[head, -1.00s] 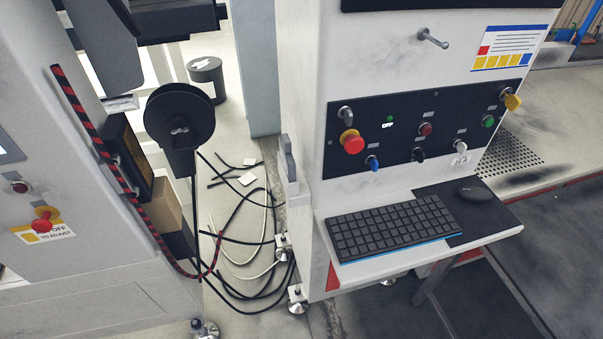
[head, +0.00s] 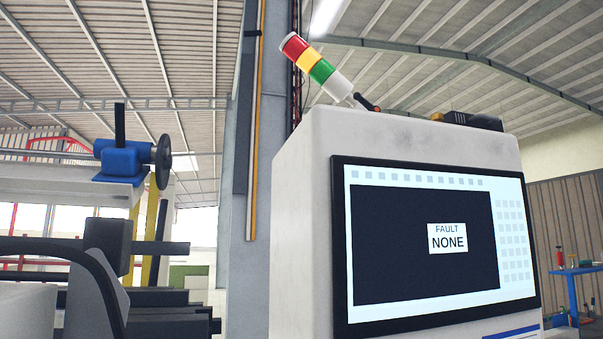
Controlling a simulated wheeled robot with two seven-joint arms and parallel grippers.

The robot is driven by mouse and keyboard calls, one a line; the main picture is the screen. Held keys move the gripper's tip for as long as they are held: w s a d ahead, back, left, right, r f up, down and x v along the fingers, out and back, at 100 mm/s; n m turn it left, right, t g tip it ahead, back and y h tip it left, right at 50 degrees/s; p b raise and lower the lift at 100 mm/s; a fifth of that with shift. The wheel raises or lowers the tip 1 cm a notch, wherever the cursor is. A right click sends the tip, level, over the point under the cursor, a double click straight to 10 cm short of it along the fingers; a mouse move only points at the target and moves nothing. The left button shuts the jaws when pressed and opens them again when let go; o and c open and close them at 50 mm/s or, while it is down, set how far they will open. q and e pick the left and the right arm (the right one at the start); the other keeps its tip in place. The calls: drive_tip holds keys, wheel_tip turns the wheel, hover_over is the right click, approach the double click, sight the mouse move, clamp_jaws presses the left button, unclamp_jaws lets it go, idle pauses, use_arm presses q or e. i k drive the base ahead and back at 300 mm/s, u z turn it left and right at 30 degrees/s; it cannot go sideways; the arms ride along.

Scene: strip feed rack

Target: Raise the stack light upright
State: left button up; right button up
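The stack light (head: 316,66) stands on top of the white machine cabinet (head: 310,150) in the head view. It has red, yellow and green bands above a white base section. It is tilted, leaning to the left with its red end up and left. A small dark lever with an orange part (head: 367,103) sits beside its foot on the cabinet top. The joint at the foot is too small to make out clearly. Neither of my grippers is in view.
A screen (head: 430,240) on the cabinet front reads "FAULT NONE". A dark box (head: 468,120) lies on the cabinet top to the right. A grey column (head: 240,200) stands behind. A machine with a blue part (head: 124,160) is at the left.

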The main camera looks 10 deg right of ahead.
sight(294, 47)
drive_tip(key=k, duration=1.05)
drive_tip(key=z, duration=0.5)
drive_tip(key=i, duration=0.65)
drive_tip(key=u, duration=1.1)
drive_tip(key=k, duration=0.6)
drive_tip(key=z, duration=0.6)
drive_tip(key=i, duration=0.45)
drive_tip(key=u, duration=0.1)
